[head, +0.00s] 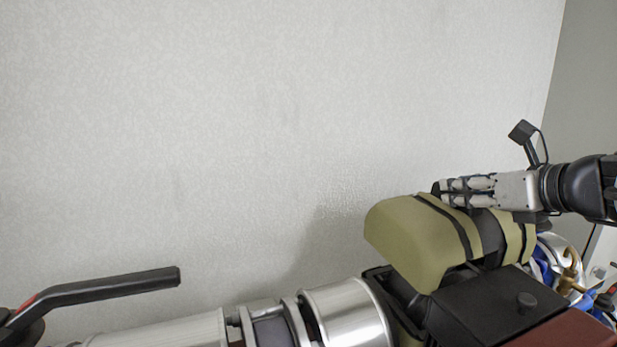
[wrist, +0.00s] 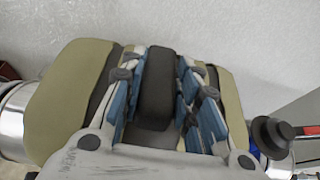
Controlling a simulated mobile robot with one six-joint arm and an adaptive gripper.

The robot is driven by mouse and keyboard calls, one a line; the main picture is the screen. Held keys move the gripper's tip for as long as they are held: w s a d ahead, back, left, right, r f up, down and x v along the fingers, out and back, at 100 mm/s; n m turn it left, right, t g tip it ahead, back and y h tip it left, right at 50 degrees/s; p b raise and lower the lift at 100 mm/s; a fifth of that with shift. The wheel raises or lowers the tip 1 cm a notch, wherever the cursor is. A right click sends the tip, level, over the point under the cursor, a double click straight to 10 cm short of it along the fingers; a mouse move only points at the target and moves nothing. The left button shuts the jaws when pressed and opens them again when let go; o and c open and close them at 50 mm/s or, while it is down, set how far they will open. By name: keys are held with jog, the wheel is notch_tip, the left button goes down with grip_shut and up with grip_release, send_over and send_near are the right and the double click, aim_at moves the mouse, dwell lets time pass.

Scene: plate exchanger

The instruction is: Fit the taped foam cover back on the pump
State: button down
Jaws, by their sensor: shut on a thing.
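The foam cover (head: 415,238) is olive green with dark tape bands and shows at the lower right of the head view. In the wrist view its olive side (wrist: 68,98) lies left of the fingers, with another olive part at their right. My gripper (head: 447,189) reaches in from the right over the cover's top. In the wrist view, my gripper (wrist: 158,65) has its blue-padded fingers on both sides of a dark raised block of the cover (wrist: 155,88). The dark pump body (head: 490,308) is just below and in front of the cover; I cannot tell whether they touch.
Shiny metal-clad pipe (head: 345,312) runs left from the pump. A black lever handle (head: 110,288) sticks out at the lower left. Brass and blue fittings (head: 572,275) are at the right. A pale wall (head: 250,120) stands close behind; the space above the pipe is clear.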

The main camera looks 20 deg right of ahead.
jog(key=shift+s+f+b, duration=0.1)
jog(key=shift+f+b, duration=2.6)
jog(key=shift+b, duration=0.1)
jog(key=shift+r, duration=0.1)
jog(key=shift+f+b, duration=0.65)
jog(key=shift+f, duration=0.7)
jog(key=shift+f+b, duration=0.55)
jog(key=shift+f, duration=0.1)
jog(key=c, duration=1.1)
grip_release()
